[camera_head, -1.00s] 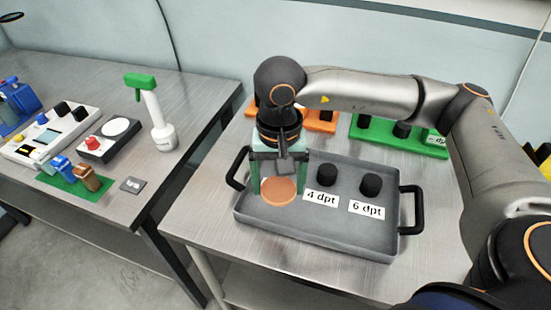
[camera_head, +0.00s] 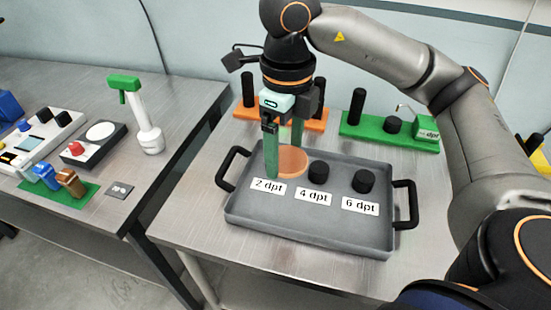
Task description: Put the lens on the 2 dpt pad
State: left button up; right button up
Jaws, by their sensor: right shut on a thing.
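The lens, a round orange disc (camera_head: 294,162), shows in the head view at the back left of the grey tray (camera_head: 300,231). My right gripper (camera_head: 284,164) points down and is shut on the lens, with one green finger in front of its left edge and the other behind it. The lens is just behind the "2 dpt" label (camera_head: 268,186). The 2 dpt pad is hidden by the lens and fingers, so I cannot tell whether they touch. My left gripper is not in view.
Black pads stand behind the "4 dpt" (camera_head: 318,171) and "6 dpt" (camera_head: 364,181) labels, to the lens's right. The tray has raised black handles (camera_head: 405,204). Behind it are an orange rack (camera_head: 314,125) and a green rack (camera_head: 389,134) with black posts.

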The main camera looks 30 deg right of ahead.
jog(key=shift+d+r+m, duration=0.15)
jog(key=shift+r+m, duration=0.05)
jog(key=shift+m, duration=0.4)
jog(key=w+d+f, duration=0.1)
jog(key=w+f, duration=0.1)
jog(key=w, duration=0.1)
jog(key=w+d+f, duration=0.2)
jog(key=w+f, duration=0.1)
jog(key=w, duration=0.1)
jog(key=w+d+f, duration=0.2)
jog(key=w+f, duration=0.1)
jog(key=w, duration=0.1)
jog(key=shift+d+b, duration=0.15)
jog(key=shift+b, duration=0.2)
jog(key=shift+w+d+f, duration=0.2)
jog(key=shift+w+f, duration=0.4)
jog(key=shift+f, duration=0.15)
jog(key=shift+w+d+f, duration=0.1)
jog(key=shift+w+f, duration=0.05)
jog(key=shift+f, duration=1.6)
jog(key=shift+f, duration=0.1)
jog(key=o, duration=1.1)
